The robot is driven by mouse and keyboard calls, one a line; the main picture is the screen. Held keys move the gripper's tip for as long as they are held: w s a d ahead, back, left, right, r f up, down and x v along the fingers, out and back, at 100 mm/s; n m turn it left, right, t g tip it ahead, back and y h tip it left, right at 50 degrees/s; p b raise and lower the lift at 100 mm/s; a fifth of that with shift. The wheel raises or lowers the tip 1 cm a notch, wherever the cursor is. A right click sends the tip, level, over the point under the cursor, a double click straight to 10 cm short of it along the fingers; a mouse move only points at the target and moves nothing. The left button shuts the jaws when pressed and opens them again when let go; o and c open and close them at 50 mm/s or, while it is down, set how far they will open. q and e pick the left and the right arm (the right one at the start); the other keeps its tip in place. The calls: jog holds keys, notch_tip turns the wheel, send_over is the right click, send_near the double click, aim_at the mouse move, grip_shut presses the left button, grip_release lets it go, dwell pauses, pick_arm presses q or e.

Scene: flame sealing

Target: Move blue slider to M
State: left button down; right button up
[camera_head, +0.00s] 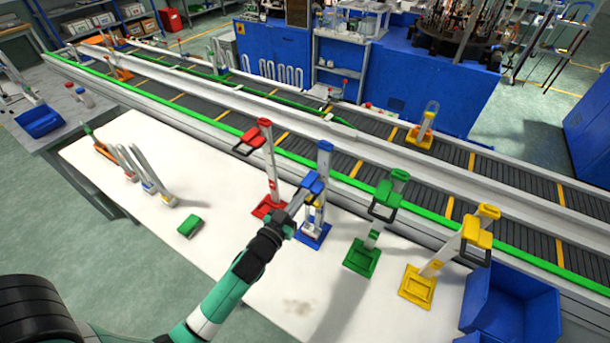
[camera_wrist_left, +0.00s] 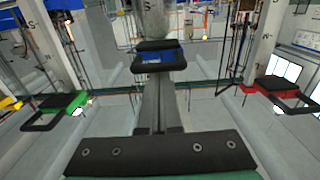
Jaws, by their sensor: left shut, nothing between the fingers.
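The blue slider (camera_head: 313,182) is on the upright post with a blue top (camera_head: 325,147) and a blue base (camera_head: 313,236). It sits on the upper part of the post, below the top. My left gripper (camera_head: 300,203) is shut and reaches up to the blue slider from the lower left, close to it. In the left wrist view the closed fingers (camera_wrist_left: 160,100) point at a black block with a blue face (camera_wrist_left: 160,56). I cannot tell whether they touch it. The M mark is not readable in either view. My right gripper is not in view.
Similar posts carry a red slider (camera_head: 249,141), a green slider (camera_head: 384,201) and a yellow slider (camera_head: 476,234) nearby. A small green block (camera_head: 189,226) lies on the white table (camera_head: 235,262). A blue bin (camera_head: 512,305) stands at right. A conveyor (camera_head: 380,157) runs behind.

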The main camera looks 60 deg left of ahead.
pick_arm(q)
jog(key=shift+r+p, duration=0.35)
jog(key=shift+r, duration=0.2)
jog(key=b+v, duration=0.3)
jog(key=v, duration=0.7)
